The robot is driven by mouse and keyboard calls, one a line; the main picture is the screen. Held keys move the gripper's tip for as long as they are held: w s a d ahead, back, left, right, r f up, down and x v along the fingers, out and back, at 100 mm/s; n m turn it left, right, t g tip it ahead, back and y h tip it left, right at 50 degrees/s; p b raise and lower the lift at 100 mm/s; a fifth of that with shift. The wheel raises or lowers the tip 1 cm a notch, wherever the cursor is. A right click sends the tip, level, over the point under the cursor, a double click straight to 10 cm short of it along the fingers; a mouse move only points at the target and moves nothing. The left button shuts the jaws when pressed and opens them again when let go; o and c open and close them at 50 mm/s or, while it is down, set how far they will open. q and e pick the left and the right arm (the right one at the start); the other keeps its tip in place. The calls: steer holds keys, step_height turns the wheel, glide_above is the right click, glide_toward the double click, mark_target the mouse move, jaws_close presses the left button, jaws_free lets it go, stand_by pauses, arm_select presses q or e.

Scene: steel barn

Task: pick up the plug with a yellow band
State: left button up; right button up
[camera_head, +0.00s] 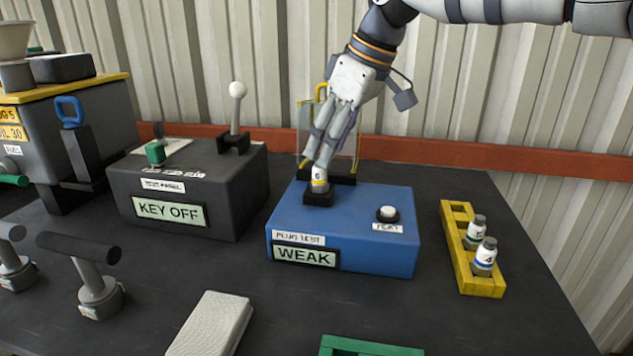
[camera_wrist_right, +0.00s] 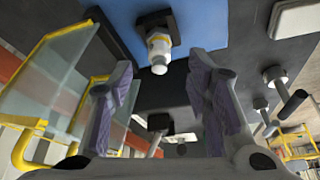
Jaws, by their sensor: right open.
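The plug with a yellow band (camera_head: 320,186) is small and white and stands upright in the black socket (camera_head: 318,198) on top of the blue plug-test box (camera_head: 345,215). In the right wrist view the plug (camera_wrist_right: 158,48) shows its white end and yellow band, between the two fingers' lines and seemingly beyond their tips. My right gripper (camera_head: 320,163) comes down from above with its fingers at the plug's top. In the wrist view the gripper (camera_wrist_right: 160,70) is open, a finger on each side. Contact cannot be told. My left gripper is not in view.
A clear yellow-framed guard (camera_head: 345,135) stands close behind the gripper. The test box has a white button (camera_head: 387,213) and a "WEAK" display (camera_head: 305,256). A dark key panel (camera_head: 190,185) stands left.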

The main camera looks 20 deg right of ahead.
mark_target(321, 183)
steer(key=x, duration=0.4)
steer(key=shift+f, duration=0.4)
steer(key=shift+w+a+f, duration=0.15)
steer(key=shift+w+f, duration=0.15)
steer(key=shift+f, duration=0.1)
jaws_close()
steer(key=shift+r, duration=0.1)
steer(key=v, duration=0.4)
steer(key=shift+w+a+r, duration=0.1)
steer(key=shift+w+r, duration=0.15)
steer(key=shift+r, duration=0.2)
steer(key=s+d+r, duration=0.9)
steer(key=r, duration=0.2)
steer(key=shift+s, duration=0.3)
